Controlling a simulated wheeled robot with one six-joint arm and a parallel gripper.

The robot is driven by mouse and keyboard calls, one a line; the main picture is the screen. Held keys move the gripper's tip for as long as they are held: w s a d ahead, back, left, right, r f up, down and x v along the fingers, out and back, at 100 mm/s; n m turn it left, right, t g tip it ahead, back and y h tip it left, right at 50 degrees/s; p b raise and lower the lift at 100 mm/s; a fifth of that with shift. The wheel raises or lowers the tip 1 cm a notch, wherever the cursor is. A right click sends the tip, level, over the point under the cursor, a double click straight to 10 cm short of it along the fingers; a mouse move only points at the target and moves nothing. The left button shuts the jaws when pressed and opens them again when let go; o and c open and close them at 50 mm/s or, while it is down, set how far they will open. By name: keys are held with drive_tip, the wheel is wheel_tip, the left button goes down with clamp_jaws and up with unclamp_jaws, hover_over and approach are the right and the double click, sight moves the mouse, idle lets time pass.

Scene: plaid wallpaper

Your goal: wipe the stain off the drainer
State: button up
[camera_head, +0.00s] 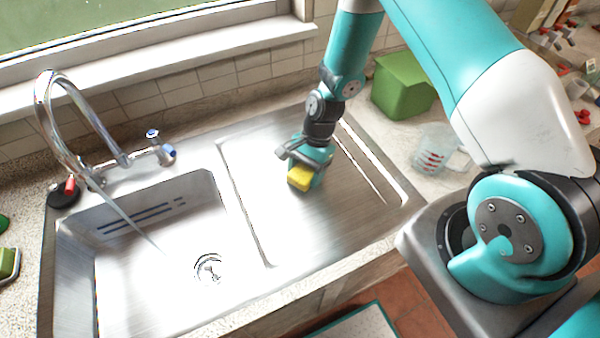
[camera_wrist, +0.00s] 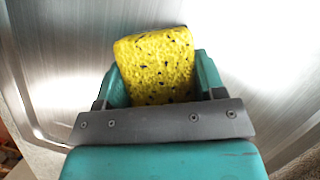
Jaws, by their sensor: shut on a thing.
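My gripper (camera_head: 305,166) is shut on a yellow sponge (camera_head: 300,178) with dark specks. In the wrist view the sponge (camera_wrist: 156,68) sits between the two teal fingers of my gripper (camera_wrist: 158,85). The sponge is low over the ribbed metal drainer (camera_head: 262,200), right of the sink basin; I cannot tell whether it touches the surface. The drainer (camera_wrist: 60,60) fills most of the wrist view. I see no clear stain on its visible part; the area beneath the sponge and gripper is hidden.
The sink basin (camera_head: 140,270) lies left, with a chrome faucet (camera_head: 75,130) running water. A green box (camera_head: 402,85) and a clear measuring cup (camera_head: 433,148) stand on the counter right of the drainer. A window sill (camera_head: 160,55) and tiled wall bound the back.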

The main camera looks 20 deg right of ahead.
sight(308, 170)
drive_tip(key=shift+d+r+p, duration=0.35)
drive_tip(key=shift+r, duration=0.25)
drive_tip(key=shift+d+r+p, duration=0.35)
drive_tip(key=shift+r, duration=0.2)
drive_tip(key=shift+a+r+p, duration=0.1)
drive_tip(key=shift+r+p, duration=0.2)
drive_tip(key=shift+r, duration=0.05)
drive_tip(key=shift+r+p, duration=1.95)
drive_tip(key=shift+r, duration=0.6)
